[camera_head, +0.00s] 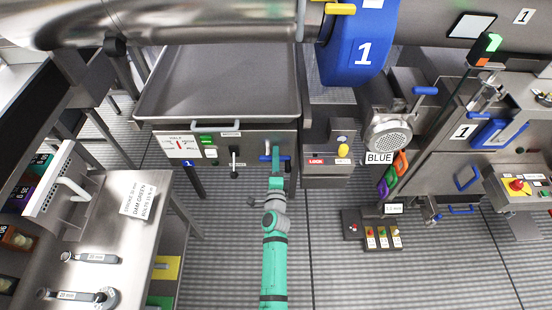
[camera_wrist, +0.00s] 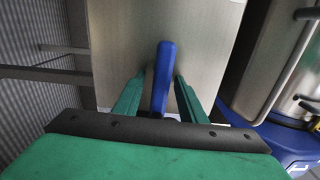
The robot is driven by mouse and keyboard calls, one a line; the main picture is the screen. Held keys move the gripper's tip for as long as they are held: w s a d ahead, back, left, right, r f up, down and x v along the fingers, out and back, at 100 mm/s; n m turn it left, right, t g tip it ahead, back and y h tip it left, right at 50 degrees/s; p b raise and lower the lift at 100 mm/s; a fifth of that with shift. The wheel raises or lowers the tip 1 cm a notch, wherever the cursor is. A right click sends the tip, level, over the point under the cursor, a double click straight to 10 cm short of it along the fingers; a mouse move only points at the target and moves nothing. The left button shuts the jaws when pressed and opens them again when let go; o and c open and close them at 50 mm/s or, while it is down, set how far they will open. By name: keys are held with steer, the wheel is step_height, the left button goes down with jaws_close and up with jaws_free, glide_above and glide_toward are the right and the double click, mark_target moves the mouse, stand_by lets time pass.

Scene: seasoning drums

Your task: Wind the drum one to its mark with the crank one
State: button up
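The blue crank (camera_head: 266,158) is on the right part of the front panel under the steel tray. In the wrist view, its blue handle (camera_wrist: 161,80) stands between my gripper's two green fingers. My gripper (camera_head: 277,165) is at the crank; in the wrist view the gripper (camera_wrist: 160,90) is open, with gaps beside the handle. The big steel drum (camera_head: 210,25) lies across the top, with a blue part (camera_head: 362,50) marked 1. A dial with a red needle (camera_head: 183,145) is at the panel's left; its fine marks are too small to read.
The panel also has green switches (camera_head: 207,141) and a small lever (camera_head: 233,163). A box with a red LOCK label (camera_head: 316,161) is just right of my gripper. A steel bench (camera_head: 110,245) with wrenches stands at left.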

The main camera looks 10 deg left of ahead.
steer(key=shift+s, duration=0.1)
steer(key=v, duration=1)
steer(key=shift+s, duration=0.25)
steer(key=shift+s, duration=0.1)
steer(key=s+d+n+h, duration=0.2)
steer(key=s+d+n, duration=0.25)
steer(key=s, duration=0.55)
steer(key=s+d+n+h, duration=0.1)
steer(key=s+d+n, duration=0.3)
steer(key=s, duration=0.7)
steer(key=s+d+r+n+g, duration=0.1)
steer(key=s+r+n, duration=0.2)
steer(key=s, duration=0.4)
steer(key=s+d+r+n+g+h, duration=0.1)
steer(key=s+d+r+n, duration=0.1)
steer(key=s+r+n, duration=0.2)
steer(key=s+r, duration=0.2)
steer(key=s, duration=0.2)
steer(key=shift+s+d+r, duration=0.2)
steer(key=shift+d+r, duration=0.1)
steer(key=shift+h, duration=0.3)
steer(key=shift+s+a, duration=0.1)
